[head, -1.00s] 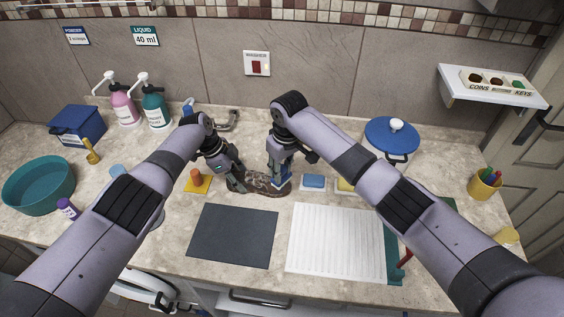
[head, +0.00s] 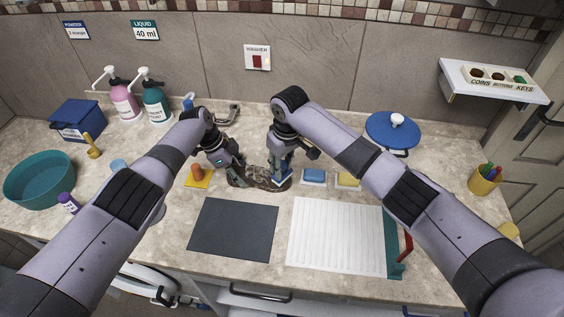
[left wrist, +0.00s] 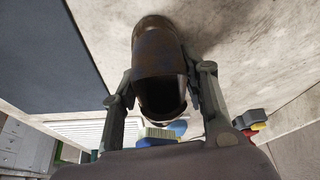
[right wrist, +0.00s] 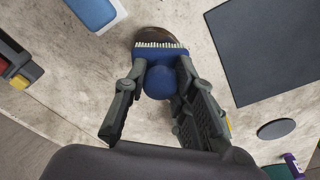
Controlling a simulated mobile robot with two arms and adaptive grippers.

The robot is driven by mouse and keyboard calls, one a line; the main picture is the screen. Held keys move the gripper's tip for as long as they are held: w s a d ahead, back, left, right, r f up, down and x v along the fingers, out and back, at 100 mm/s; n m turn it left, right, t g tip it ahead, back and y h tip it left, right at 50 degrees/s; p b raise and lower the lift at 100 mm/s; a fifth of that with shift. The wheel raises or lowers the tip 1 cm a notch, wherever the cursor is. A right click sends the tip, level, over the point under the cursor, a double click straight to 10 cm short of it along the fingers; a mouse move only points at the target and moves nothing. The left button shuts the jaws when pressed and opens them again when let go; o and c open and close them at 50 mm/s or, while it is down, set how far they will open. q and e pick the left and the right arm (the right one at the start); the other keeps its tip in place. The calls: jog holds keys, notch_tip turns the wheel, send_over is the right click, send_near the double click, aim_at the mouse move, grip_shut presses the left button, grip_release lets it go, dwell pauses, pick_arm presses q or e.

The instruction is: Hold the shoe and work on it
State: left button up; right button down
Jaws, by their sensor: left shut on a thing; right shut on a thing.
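A dark brown shoe (head: 258,184) lies on the counter behind the dark mat. My left gripper (head: 236,172) is shut on the shoe; in the left wrist view the shoe (left wrist: 158,50) sits between its two fingers, with its opening nearest the gripper. My right gripper (head: 281,172) is shut on a blue brush (right wrist: 160,78) with pale bristles. The brush is at the shoe's right end in the head view. In the right wrist view the shoe (right wrist: 155,34) shows just past the bristles; whether they touch I cannot tell. The fingers hide part of the shoe.
A dark mat (head: 233,230) and a white ribbed mat (head: 337,237) lie in front. A blue sponge (head: 314,176) and a yellow sponge (head: 347,180) are to the right, an orange-topped item (head: 197,174) to the left. A blue-lidded pot (head: 392,132) stands back right.

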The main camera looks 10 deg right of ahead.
jog(key=w, duration=0.3)
jog(key=shift+w+d+f, duration=0.1)
jog(key=shift+d+f, duration=0.15)
jog(key=shift+f, duration=0.05)
jog(key=s, duration=0.2)
jog(key=shift+s+a+r, duration=0.25)
jog(key=shift+s, duration=0.4)
jog(key=shift+r, duration=0.2)
jog(key=shift+w+d+f, duration=0.1)
jog(key=shift+w+f, duration=0.1)
jog(key=shift+w, duration=0.4)
jog(key=shift+w+f, duration=0.2)
jog(key=shift+w, duration=0.7)
jog(key=shift+s+f, duration=0.1)
jog(key=s, duration=0.1)
jog(key=s+r, duration=0.1)
jog(key=s, duration=0.1)
jog(key=shift+s+a, duration=0.1)
jog(key=shift+a, duration=0.1)
jog(key=shift+w+d, duration=0.1)
jog(key=shift+w, duration=0.2)
jog(key=shift+w+d+f, duration=0.1)
jog(key=shift+w+f, duration=0.15)
jog(key=shift+w, duration=0.35)
jog(key=shift+w+d+f, duration=0.1)
jog(key=shift+w+f, duration=0.1)
jog(key=shift+w, duration=0.35)
jog(key=shift+w+r, duration=0.1)
jog(key=shift+w, duration=0.25)
notch_tip(320, 180, up, 8)
